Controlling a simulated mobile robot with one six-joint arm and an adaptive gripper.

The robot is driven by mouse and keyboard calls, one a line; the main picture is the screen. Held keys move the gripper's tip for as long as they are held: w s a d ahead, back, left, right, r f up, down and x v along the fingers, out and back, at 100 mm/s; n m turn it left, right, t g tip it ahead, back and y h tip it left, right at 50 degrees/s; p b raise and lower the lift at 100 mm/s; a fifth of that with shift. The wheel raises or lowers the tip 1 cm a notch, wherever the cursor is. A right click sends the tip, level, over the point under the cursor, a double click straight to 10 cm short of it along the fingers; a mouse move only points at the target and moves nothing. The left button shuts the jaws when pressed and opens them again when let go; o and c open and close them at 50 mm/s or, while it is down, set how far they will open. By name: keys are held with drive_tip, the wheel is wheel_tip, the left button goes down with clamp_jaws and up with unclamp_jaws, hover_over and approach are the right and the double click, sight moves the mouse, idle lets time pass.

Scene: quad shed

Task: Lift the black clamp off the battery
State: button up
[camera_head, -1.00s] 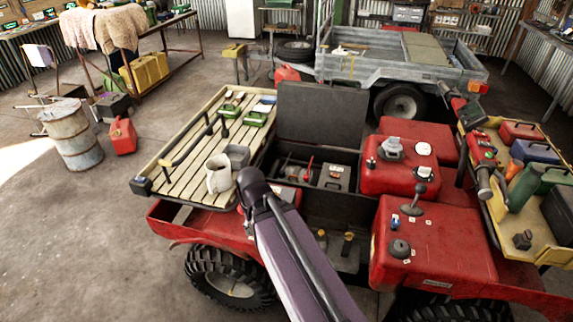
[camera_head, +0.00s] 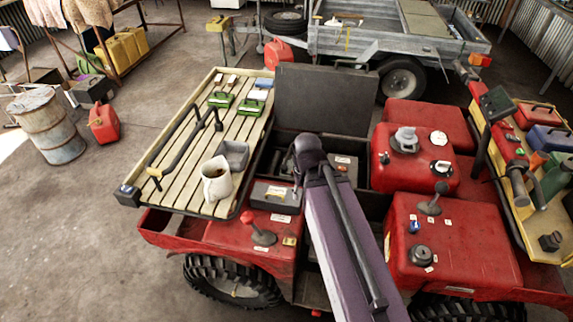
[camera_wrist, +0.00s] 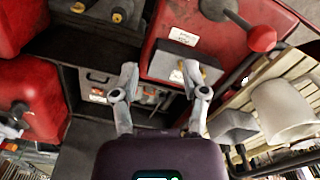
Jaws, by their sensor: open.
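The open compartment (camera_head: 292,143) of the red vehicle lies below and behind the end of my arm. In the wrist view, a grey case with a white label (camera_wrist: 98,87) and small blurred parts (camera_wrist: 147,97) lie in it. I cannot surely tell which part is the battery, and I cannot make out the black clamp; in the head view my arm hides much of the compartment. My gripper (camera_wrist: 162,78) is open, its two fingers apart with nothing held. Its right finger overlaps a grey box (camera_wrist: 180,62) on the red body in the wrist view.
The upright dark lid (camera_head: 318,105) stands behind the compartment. Red tanks (camera_head: 410,158) and a gear lever (camera_head: 433,200) stand at right.

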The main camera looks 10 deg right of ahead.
drive_tip(key=o, duration=0.3)
drive_tip(key=shift+d, duration=0.15)
drive_tip(key=t+b, duration=0.4)
drive_tip(key=b, duration=1.1)
approach(284, 166)
wheel_tip(284, 166, up, 4)
drive_tip(key=s, duration=0.3)
drive_tip(key=shift+w+f+t, duration=0.15)
drive_tip(key=shift+w+t, duration=0.15)
drive_tip(key=shift+w, duration=0.05)
drive_tip(key=shift+f+b, duration=0.15)
drive_tip(key=shift+b, duration=0.25)
drive_tip(key=b+x, duration=1.2)
drive_tip(key=x, duration=0.1)
drive_tip(key=shift+f, duration=0.2)
